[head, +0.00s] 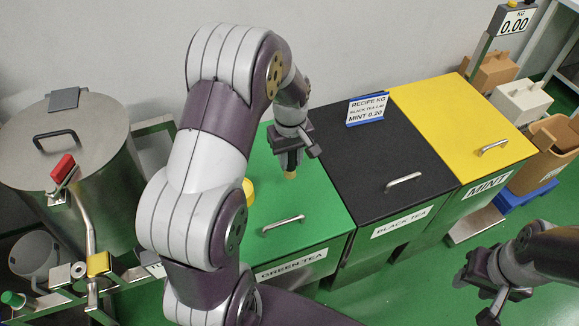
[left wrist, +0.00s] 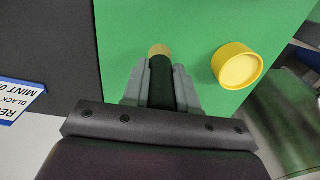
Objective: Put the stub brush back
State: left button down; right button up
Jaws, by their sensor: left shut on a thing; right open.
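My left gripper (head: 290,158) is shut on the stub brush, over the green lid of the green tea bin (head: 305,235). In the left wrist view the stub brush (left wrist: 161,82) is a dark stick with a tan end, between the jaws of the left gripper (left wrist: 161,90). Its tan end (head: 290,175) points down; I cannot tell whether it touches the lid. A round yellow cup (left wrist: 238,66) stands on the green lid beside the brush, apart from it. In the head view my left arm partly hides the yellow cup (head: 249,191). My right gripper (head: 490,290) is open and empty at the lower right.
The black tea bin (head: 385,160) and yellow mint bin (head: 450,115) stand right of the green one, with lid handles. A recipe sign (head: 367,109) stands at the black lid's back edge. A steel drum (head: 70,150) is at left. Boxes (head: 540,150) and a scale display (head: 515,22) are at right.

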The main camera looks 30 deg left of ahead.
aim_at(289, 167)
pick_arm(q)
jog(key=shift+w+a+f, duration=0.1)
jog(key=shift+a+f, duration=0.15)
jog(key=shift+f, duration=0.1)
notch_tip(289, 167, down, 3)
jog(key=shift+r, duration=0.1)
jog(key=shift+f, duration=0.4)
